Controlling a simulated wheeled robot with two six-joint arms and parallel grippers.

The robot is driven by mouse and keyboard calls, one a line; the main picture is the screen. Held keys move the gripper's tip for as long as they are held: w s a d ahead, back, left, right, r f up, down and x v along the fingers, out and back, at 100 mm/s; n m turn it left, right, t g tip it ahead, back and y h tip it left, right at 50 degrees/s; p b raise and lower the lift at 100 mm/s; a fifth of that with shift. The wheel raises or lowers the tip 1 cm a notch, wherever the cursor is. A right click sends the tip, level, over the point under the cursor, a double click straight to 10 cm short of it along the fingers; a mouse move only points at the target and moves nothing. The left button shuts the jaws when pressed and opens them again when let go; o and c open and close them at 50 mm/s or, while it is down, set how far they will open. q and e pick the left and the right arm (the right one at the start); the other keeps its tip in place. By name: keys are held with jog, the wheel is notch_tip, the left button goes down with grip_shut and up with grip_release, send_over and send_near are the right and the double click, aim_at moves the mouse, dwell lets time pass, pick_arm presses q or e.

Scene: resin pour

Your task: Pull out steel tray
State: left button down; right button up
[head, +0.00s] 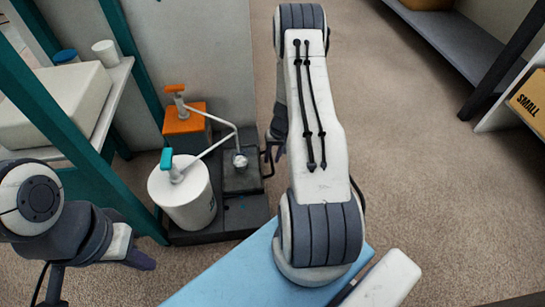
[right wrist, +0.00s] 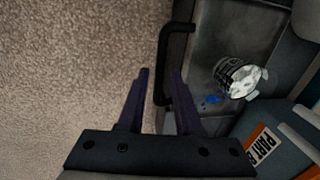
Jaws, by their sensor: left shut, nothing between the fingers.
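The steel tray (head: 236,183) is a dark grey slab on the floor platform beside the pump containers, with a black bar handle (head: 268,160) on its right side. In the right wrist view the tray (right wrist: 208,45) lies at the right and its handle (right wrist: 163,70) runs between my fingers. My right gripper (right wrist: 160,85) is open with a finger on either side of the handle; I cannot tell whether they touch it. In the head view it is mostly hidden by my arm. My left gripper (head: 142,261) is shut and empty at the lower left.
A small cup (right wrist: 240,78) and a blue spot (right wrist: 210,99) are on the tray. A white bucket (head: 185,200) with a teal pump and an orange container (head: 187,118) stand beside it. A teal-framed shelf (head: 122,75) stands at left. Carpet (head: 410,150) to the right is clear.

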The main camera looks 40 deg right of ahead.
grip_shut()
dwell(1.2)
